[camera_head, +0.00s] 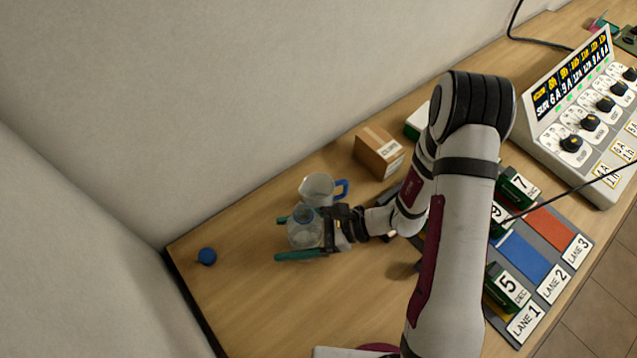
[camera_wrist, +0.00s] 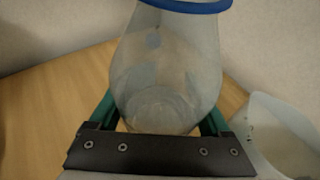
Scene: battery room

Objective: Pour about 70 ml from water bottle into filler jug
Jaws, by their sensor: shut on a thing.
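The clear water bottle (camera_head: 304,230) is between the green fingers of my gripper (camera_head: 280,238), which is shut on it. In the wrist view the bottle (camera_wrist: 165,75) fills the middle, with a blue ring around its neck at the top edge; its mouth is out of that view. I cannot make out a water level in it. The filler jug (camera_head: 317,187), pale and translucent with a blue handle, stands on the table just behind the bottle. In the wrist view part of the jug (camera_wrist: 275,135) shows at the right, beside the bottle. The jug's contents are not clear.
A blue cap (camera_head: 207,256) lies at the table's left. A cardboard box (camera_head: 379,151) stands behind, right of the jug. Lane-marked mats with green batteries (camera_head: 507,285) and a white charger panel (camera_head: 575,140) are at the right. The wooden table (camera_head: 245,295) is bare at front left.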

